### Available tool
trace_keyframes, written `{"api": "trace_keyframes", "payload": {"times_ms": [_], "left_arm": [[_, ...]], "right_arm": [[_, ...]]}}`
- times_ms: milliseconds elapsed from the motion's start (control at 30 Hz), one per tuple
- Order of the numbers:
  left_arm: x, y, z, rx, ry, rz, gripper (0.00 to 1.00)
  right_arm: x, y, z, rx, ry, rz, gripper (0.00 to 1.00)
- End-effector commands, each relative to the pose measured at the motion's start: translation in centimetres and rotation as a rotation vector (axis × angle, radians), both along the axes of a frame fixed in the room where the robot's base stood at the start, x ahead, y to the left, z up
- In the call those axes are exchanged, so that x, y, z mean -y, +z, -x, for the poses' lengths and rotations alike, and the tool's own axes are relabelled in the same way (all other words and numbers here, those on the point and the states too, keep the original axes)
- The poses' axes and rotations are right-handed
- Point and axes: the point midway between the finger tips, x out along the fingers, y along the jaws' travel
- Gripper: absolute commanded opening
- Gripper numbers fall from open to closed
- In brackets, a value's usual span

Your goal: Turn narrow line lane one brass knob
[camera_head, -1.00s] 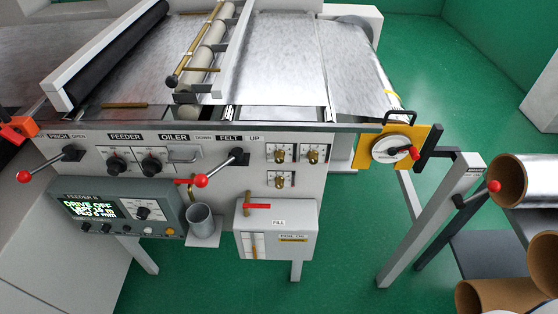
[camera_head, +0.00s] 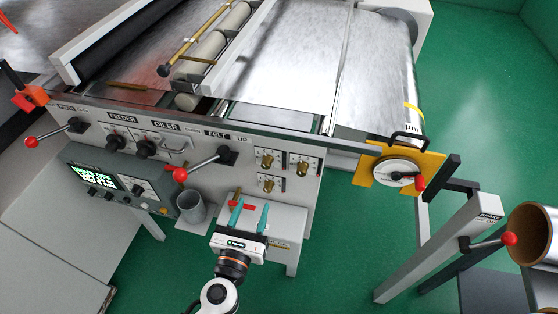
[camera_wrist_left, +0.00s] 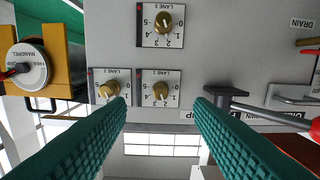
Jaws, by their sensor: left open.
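The lane 1 brass knob (camera_head: 267,160) is the upper left of three brass knobs on the machine's front panel. In the left wrist view the lane 1 knob (camera_wrist_left: 160,91) sits on a white dial plate, roughly centred between the fingertips and beyond them. My left gripper (camera_head: 250,206) is open and empty, below the knobs in the head view, with teal fingers pointing at the panel. It does not appear to touch any knob. My right gripper is not in view.
The lane 2 knob (camera_head: 303,166) and lane 3 knob (camera_head: 267,184) are close by. A red-balled felt lever (camera_head: 180,174) juts out left of the knobs. A grey cup (camera_head: 190,207) and a white fill box (camera_head: 285,218) stand below. A yellow handwheel plate (camera_head: 369,165) is at right.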

Motion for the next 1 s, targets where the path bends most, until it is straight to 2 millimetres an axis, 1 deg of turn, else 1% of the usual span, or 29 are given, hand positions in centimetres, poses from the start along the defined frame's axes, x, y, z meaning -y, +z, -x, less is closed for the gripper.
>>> {"api": "trace_keyframes", "payload": {"times_ms": [33,67,167,267,400,600,700,833,1000], "left_arm": [[0.1,0.8,-0.1,0.024,-0.002,-0.024,0.48],[0.2,1.0,-0.2,0.033,-0.003,-0.032,0.48],[0.5,1.2,-1.2,0.038,-0.002,-0.040,0.48],[1.0,1.3,-2.8,0.038,-0.001,-0.036,0.48],[1.9,1.3,-5.6,0.038,-0.002,-0.036,0.48],[3.1,1.1,-9.1,0.034,-0.002,-0.034,0.48],[3.4,0.9,-10.3,0.034,-0.001,-0.034,0.48],[3.7,0.9,-11.2,0.033,-0.001,-0.033,0.48],[3.8,0.9,-11.5,0.032,-0.002,-0.034,0.48]], "right_arm": [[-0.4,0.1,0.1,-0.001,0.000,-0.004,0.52],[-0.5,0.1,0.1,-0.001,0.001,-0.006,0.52],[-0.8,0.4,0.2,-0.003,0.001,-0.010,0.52],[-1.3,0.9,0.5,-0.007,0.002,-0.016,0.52],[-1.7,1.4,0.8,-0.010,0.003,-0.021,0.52],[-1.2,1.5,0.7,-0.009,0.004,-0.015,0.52],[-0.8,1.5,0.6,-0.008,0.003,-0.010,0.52],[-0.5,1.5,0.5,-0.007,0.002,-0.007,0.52],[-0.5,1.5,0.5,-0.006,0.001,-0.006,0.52]]}}
